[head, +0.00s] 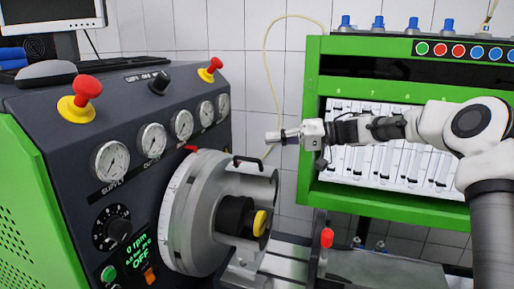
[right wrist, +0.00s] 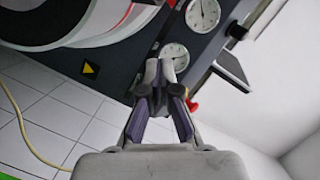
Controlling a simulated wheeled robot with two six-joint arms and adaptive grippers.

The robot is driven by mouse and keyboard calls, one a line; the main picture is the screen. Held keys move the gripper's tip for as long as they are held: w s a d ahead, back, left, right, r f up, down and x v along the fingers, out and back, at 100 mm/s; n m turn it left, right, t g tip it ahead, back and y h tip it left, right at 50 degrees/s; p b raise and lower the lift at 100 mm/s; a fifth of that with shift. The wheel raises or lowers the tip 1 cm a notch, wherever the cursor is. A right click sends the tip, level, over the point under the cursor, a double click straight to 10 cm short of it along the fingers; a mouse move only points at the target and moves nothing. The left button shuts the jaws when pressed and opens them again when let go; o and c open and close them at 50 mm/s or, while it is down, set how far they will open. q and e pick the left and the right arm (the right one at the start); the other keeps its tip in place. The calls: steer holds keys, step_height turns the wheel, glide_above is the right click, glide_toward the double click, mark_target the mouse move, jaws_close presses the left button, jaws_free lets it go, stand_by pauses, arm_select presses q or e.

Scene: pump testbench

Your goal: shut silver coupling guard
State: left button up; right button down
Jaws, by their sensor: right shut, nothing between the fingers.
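The silver coupling guard (head: 262,183) is a curved shell on the front of the large round silver housing (head: 190,212) of the test bench. A black handle (head: 248,161) stands on its upper edge. The black coupling (head: 235,214) with a yellow end (head: 260,223) shows uncovered below the shell. My right gripper (head: 277,136) is shut and empty, in the air above and to the right of the handle, not touching it. In the right wrist view its fingers (right wrist: 167,70) are together, with bench gauges behind them. My left gripper is not in view.
The dark bench panel with gauges (head: 110,161) and red-yellow knobs (head: 79,98) stands at the left. A green cabinet frame (head: 310,115) is behind my right arm. A red-topped lever (head: 327,238) rises below. A thin yellowish hose (head: 266,62) hangs along the wall.

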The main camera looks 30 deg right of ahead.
mark_target(257, 168)
steer(key=x, duration=0.3)
steer(key=shift+w+a+p, duration=0.2)
steer(key=shift+a+p, duration=0.1)
steer(key=shift+a, duration=0.1)
steer(key=shift+s+a+f, duration=0.7)
steer(key=shift+s+f, duration=0.1)
steer(key=shift+s, duration=0.15)
steer(key=shift+s+a+f, duration=0.25)
steer(key=shift+s, duration=0.15)
steer(key=shift+w, duration=0.15)
steer(key=shift+a+f, duration=0.1)
